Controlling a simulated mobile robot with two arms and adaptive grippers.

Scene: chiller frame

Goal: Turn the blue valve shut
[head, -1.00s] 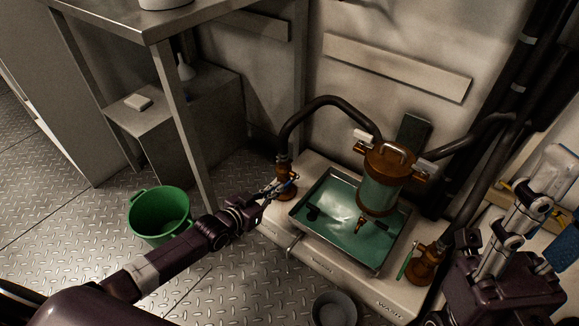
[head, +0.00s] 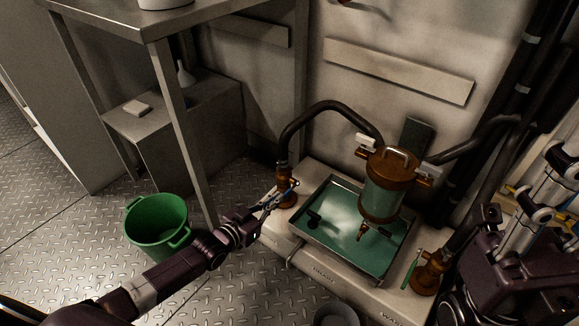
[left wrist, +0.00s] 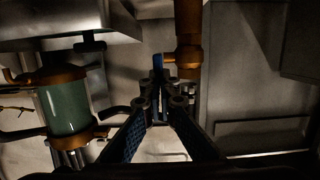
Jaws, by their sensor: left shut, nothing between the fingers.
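The blue valve has a small blue handle (head: 293,184) on the brown left pipe fitting (head: 284,172), at the back left corner of the pale base. In the left wrist view the blue handle (left wrist: 158,62) stands upright beside the copper-brown pipe (left wrist: 188,45). My left gripper (head: 277,197) is shut and empty, with its tips at the handle. In the left wrist view its fingers (left wrist: 160,82) meet just below the handle; I cannot tell whether they touch it. My right arm shows at the right edge, but its gripper fingers do not show.
A metal tray (head: 293,222) with green liquid sits under a brown and green filter vessel (head: 385,190). A second fitting with a green handle (head: 411,268) stands front right. A green bucket (head: 157,222) is on the floor near a table leg (head: 183,130).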

